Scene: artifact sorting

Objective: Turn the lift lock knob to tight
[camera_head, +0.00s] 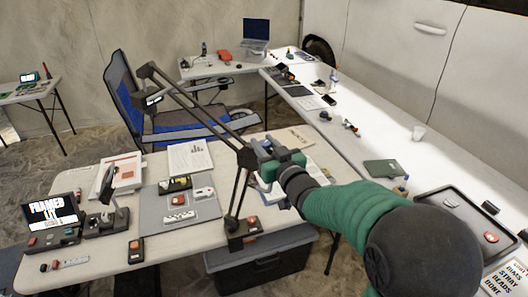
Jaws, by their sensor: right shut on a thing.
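A dark jointed boom stand (236,195) rises from a base on the near table. Its long double-bar arm reaches up and left from a joint at the top of the post. My right gripper (262,154), on a green-sleeved arm coming in from the lower right, is at that joint. It is shut on what appears to be the lift lock knob. The knob is mostly hidden by the gripper, so its turn and any marking cannot be read. My left gripper is not in view.
The near table (95,262) holds a grey mat (205,212) with small artifacts, a small screen (50,212), papers (190,157) and a microscope-like device (108,200). A blue folding chair (130,95) stands behind. A black bin (260,262) is below. A long white table (375,145) runs along the right.

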